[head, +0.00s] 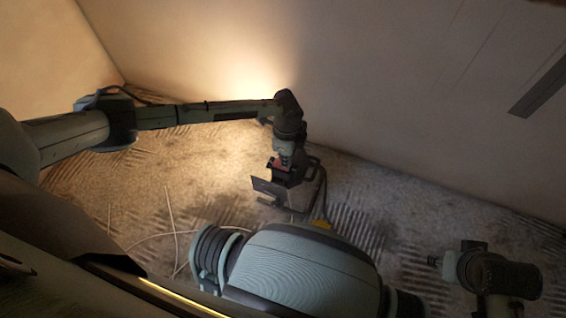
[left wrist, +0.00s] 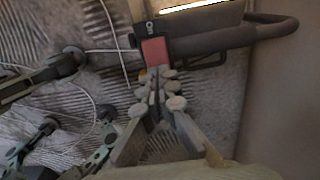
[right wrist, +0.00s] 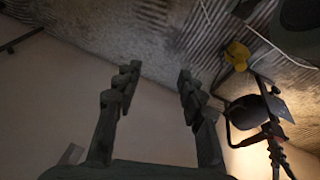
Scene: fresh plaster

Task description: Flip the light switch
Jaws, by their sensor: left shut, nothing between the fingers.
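A dark work lamp (head: 318,190) with a tube frame stands on the ribbed floor. Its red switch (left wrist: 155,51), beside a label reading "On", shows in the left wrist view. A bright strip (left wrist: 195,5) shows at that view's top edge, and a warm glow lies on the wall. My left gripper (left wrist: 154,80) is shut and empty, its tips just below the red switch; I cannot tell whether they touch. In the head view it is above the lamp (head: 285,158). My right gripper (right wrist: 157,75) is open and empty; the lamp (right wrist: 248,112) shows to its right.
A thin white cable (head: 172,215) lies loosely on the floor left of the lamp. The plaster wall (head: 400,110) rises close behind the lamp. A dark strip (head: 540,88) is on the wall at the right. A yellow thing (right wrist: 237,54) shows near the lamp.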

